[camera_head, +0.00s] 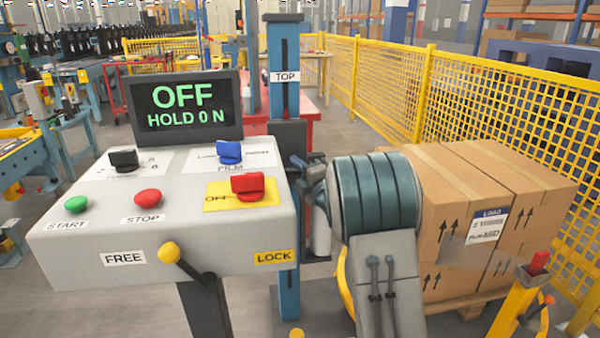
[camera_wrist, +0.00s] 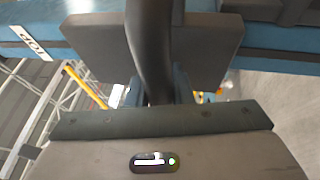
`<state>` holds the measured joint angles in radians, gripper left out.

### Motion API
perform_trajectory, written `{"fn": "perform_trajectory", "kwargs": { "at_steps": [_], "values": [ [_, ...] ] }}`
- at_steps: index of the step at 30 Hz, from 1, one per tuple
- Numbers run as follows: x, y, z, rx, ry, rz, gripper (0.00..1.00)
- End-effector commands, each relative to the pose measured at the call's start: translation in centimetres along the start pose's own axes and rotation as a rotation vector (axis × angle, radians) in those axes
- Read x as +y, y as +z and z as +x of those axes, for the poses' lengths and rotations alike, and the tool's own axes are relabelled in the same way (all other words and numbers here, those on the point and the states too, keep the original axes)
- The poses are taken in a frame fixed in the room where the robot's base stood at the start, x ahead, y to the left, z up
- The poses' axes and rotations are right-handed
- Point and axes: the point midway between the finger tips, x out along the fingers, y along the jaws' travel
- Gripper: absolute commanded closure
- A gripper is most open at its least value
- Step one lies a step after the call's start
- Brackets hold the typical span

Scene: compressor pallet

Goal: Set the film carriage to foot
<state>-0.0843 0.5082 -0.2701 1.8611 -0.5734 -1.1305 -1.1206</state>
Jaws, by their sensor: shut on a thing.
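The film carriage (camera_head: 288,140) is a dark grey block on the blue mast (camera_head: 284,85), a little below the TOP label (camera_head: 285,76). In the wrist view, the carriage (camera_wrist: 215,50) spans the mast, and a dark curved handle (camera_wrist: 150,40) runs from it towards my gripper. My gripper (camera_wrist: 158,97) is shut on this handle; its fingertips are partly hidden behind the handle and the gripper body. In the head view, my arm and the console partly hide the grip and the lower mast.
The console (camera_head: 90,243) stands left of the mast; its display (camera_head: 187,108) reads OFF, HOLD 0 N. Its yellow-ball lever (camera_head: 169,252) leans towards FREE. Boxes (camera_head: 500,200) on a pallet stand right, behind my arm. A yellow mesh fence (camera_head: 480,115) runs behind.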

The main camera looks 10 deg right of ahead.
Motion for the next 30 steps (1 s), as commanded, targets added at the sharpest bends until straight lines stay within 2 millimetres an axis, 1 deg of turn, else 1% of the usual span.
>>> {"fn": "perform_trajectory", "kwargs": {
  "at_steps": [1, 15, 24, 30],
  "values": [
    [-2.5, -0.1, -0.2, 0.0, -0.007, 0.002, 1.0],
    [-11.1, -0.2, -1.6, -0.003, -0.007, 0.002, 1.0],
    [-15.6, -0.6, -2.3, -0.003, -0.008, 0.002, 1.0],
    [-17.5, -0.8, -2.6, -0.001, -0.006, 0.001, 1.0]
  ]
}}
